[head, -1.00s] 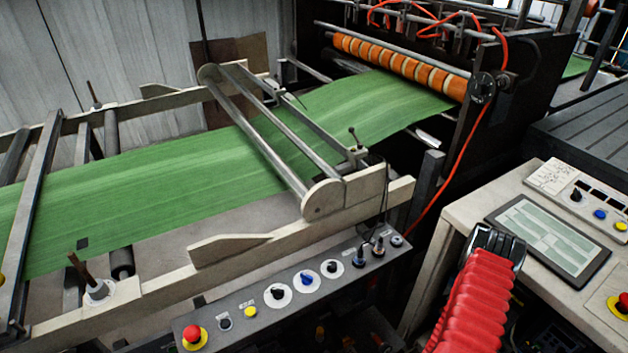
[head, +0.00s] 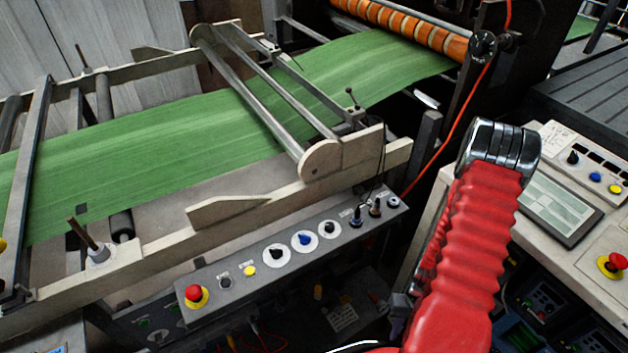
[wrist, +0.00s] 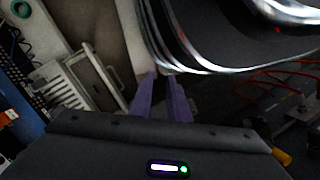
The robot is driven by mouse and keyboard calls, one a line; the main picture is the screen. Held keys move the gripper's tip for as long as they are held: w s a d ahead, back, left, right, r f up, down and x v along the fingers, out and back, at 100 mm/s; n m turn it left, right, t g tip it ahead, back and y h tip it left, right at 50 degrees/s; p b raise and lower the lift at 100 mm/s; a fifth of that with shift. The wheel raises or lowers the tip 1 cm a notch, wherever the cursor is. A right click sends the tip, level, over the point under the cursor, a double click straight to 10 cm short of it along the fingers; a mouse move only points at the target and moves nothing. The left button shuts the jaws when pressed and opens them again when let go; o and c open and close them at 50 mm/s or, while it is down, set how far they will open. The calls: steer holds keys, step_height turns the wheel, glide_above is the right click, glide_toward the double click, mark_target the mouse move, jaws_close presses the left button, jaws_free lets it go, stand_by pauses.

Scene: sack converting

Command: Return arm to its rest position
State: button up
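My arm in its red ribbed sleeve rises at the lower right of the head view, bent at a metal-capped joint. It stands in front of the console's left edge. In the wrist view my gripper (wrist: 165,76) shows two purple fingers with a narrow dark gap between them and nothing held. The gripper is mostly hidden behind the sleeve in the head view. The fingers point towards a blurred metal-ringed part close to the wrist camera.
A grey control panel (head: 225,307) with a red stop button (head: 196,296) lies left of my arm. Green web (head: 180,135) runs over the pale machine frame to orange rollers (head: 450,45). A console with a screen (head: 555,208) stands at right. An orange hose (head: 455,135) hangs behind.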

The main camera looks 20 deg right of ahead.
steer(key=w+a+r, duration=0.1)
steer(key=w+r, duration=0.2)
steer(key=r, duration=0.4)
steer(key=w+a+r, duration=0.1)
steer(key=w+r, duration=0.1)
steer(key=r, duration=0.5)
steer(key=a+r+n+t+h, duration=0.1)
steer(key=a+r, duration=0.5)
steer(key=r, duration=0.6)
steer(key=a+r+n+t, duration=0.1)
steer(key=a+r+t, duration=0.3)
steer(key=r, duration=0.9)
steer(key=a+r+n+t+h, duration=0.1)
steer(key=a+r+n+t, duration=0.1)
steer(key=a+r, duration=0.6)
step_height(320, 180, up, 5)
steer(key=shift+w+f+t+h, duration=0.1)
steer(key=shift+w+t+h, duration=0.2)
steer(key=shift+t, duration=0.1)
